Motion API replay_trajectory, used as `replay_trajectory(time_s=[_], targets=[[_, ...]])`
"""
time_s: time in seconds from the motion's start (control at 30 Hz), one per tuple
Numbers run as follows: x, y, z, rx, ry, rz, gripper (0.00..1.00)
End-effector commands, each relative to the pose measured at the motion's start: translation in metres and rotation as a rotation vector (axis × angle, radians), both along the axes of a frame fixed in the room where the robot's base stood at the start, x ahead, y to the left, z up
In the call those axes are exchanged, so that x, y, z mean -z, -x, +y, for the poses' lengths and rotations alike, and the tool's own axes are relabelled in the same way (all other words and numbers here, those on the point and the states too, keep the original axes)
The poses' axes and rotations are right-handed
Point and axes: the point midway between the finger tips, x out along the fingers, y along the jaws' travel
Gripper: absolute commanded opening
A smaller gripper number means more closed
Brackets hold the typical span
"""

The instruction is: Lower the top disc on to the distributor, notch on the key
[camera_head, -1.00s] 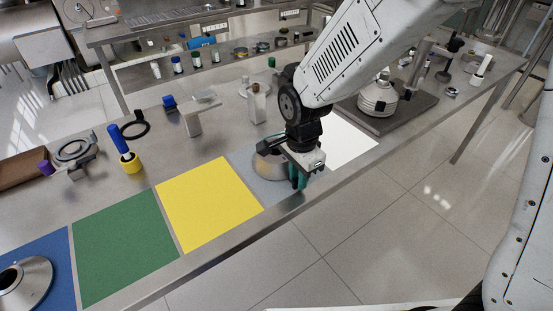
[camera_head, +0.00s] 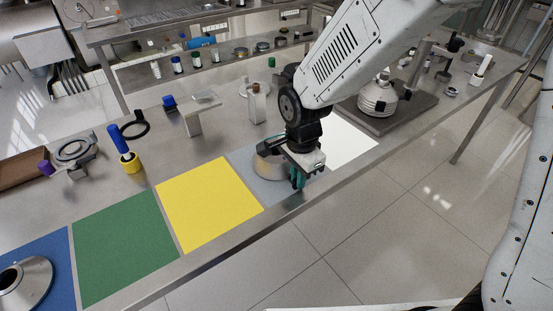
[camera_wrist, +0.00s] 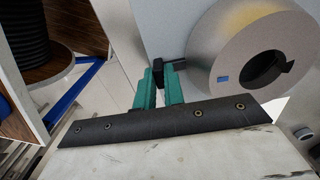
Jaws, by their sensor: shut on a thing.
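My gripper (camera_head: 298,180) is over the front edge of the grey mat, its teal fingers pointing down. In the wrist view the fingers (camera_wrist: 160,85) are closed on a small dark tab at the edge of a grey conical disc (camera_wrist: 230,45), which I take as the top disc. The disc has a round central hole with a notch at its right side, and a small blue mark beside the hole. In the head view the disc (camera_head: 268,167) shows beside the gripper, partly hidden by it. I cannot tell if it touches the mat. I cannot make out a distributor or key.
Yellow (camera_head: 207,203), green (camera_head: 125,247) and white (camera_head: 348,145) mats lie along the table's front. A metal cone (camera_head: 30,278) stands on the blue mat. Several tools and stands are behind.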

Motion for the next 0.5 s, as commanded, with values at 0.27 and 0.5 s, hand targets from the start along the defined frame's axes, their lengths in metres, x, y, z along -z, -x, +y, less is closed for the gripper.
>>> replay_trajectory(time_s=[0.27, 0.5], targets=[[-0.010, -0.001, 0.000, 0.000, -0.002, -0.003, 0.00], [-0.019, -0.001, 0.000, 0.000, -0.002, -0.003, 0.00]])
